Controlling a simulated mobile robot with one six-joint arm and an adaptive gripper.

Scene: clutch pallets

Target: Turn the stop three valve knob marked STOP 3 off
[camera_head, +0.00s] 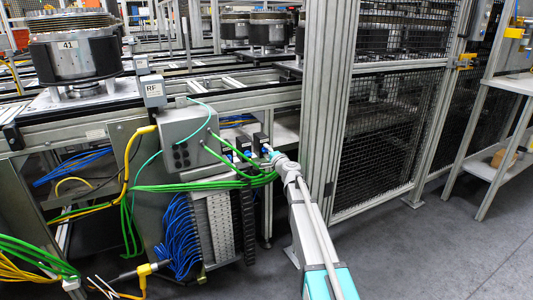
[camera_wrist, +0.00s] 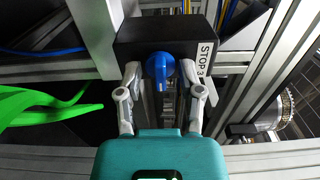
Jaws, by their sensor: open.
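The STOP 3 valve is a black box (camera_wrist: 140,37) with a blue knob (camera_wrist: 160,66) on its front and a white STOP 3 label (camera_wrist: 204,60) at its right edge, in the wrist view. My gripper (camera_wrist: 162,82) is open, with one finger on each side of the blue knob. I cannot tell whether the fingers touch it. The knob's handle points down in the wrist view. In the head view my gripper (camera_head: 272,153) is at the small black valve boxes (camera_head: 260,141), and the STOP 3 knob is hidden there.
A grey control box (camera_head: 186,135) with green cables (camera_head: 190,186) stands left of my gripper. Blue hoses (camera_head: 177,235) hang below. An aluminium post (camera_head: 325,90) and mesh fence (camera_head: 385,120) stand to the right. The grey floor (camera_head: 430,245) at right is clear.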

